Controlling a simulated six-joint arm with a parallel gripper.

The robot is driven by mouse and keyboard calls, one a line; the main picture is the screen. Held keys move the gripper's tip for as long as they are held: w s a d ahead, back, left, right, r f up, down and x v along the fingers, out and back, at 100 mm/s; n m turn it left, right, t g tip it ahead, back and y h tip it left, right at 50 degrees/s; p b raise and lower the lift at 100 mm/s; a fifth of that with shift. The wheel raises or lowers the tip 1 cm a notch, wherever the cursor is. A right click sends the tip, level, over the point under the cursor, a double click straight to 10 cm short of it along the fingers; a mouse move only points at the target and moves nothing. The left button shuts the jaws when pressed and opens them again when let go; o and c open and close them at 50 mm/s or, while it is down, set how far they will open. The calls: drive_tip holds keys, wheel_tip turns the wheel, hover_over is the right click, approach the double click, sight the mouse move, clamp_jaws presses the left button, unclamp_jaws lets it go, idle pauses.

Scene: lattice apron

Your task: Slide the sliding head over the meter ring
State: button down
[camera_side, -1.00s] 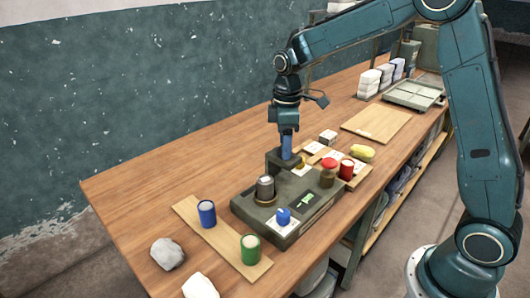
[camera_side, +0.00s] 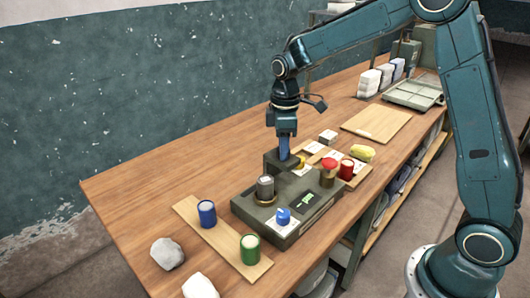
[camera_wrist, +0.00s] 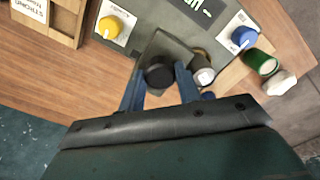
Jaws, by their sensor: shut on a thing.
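The sliding head is a dark grey-green block (camera_side: 271,160) at the back end of the instrument box (camera_side: 291,233). In the wrist view the block (camera_wrist: 172,42) carries a round black knob (camera_wrist: 160,72). My gripper (camera_side: 284,155) points down over the head. In the wrist view its blue fingers (camera_wrist: 160,85) are on either side of the knob, shut on it. The meter ring appears to be the brass-coloured ring (camera_side: 265,203) around the foot of a grey cylinder (camera_side: 265,187) on the box. The head is beside this cylinder, not over it. The knob is hidden in the side view.
A blue knob (camera_side: 283,216) and a display (camera_side: 307,200) are on the box; a yellow knob (camera_wrist: 110,27) shows in the wrist view. A board with a blue cup (camera_side: 207,214) and a green cup (camera_side: 250,249) lies in front. A red cup (camera_side: 346,170) stands to the right.

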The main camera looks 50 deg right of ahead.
drive_tip(key=a, duration=0.8)
drive_tip(key=shift+a, duration=0.2)
drive_tip(key=c, duration=1)
unclamp_jaws()
drive_tip(key=shift+o, duration=0.2)
drive_tip(key=shift+r, duration=0.1)
drive_tip(key=shift+d+r, duration=0.1)
drive_tip(key=shift+r, duration=0.25)
wheel_tip(320, 180, up, 13)
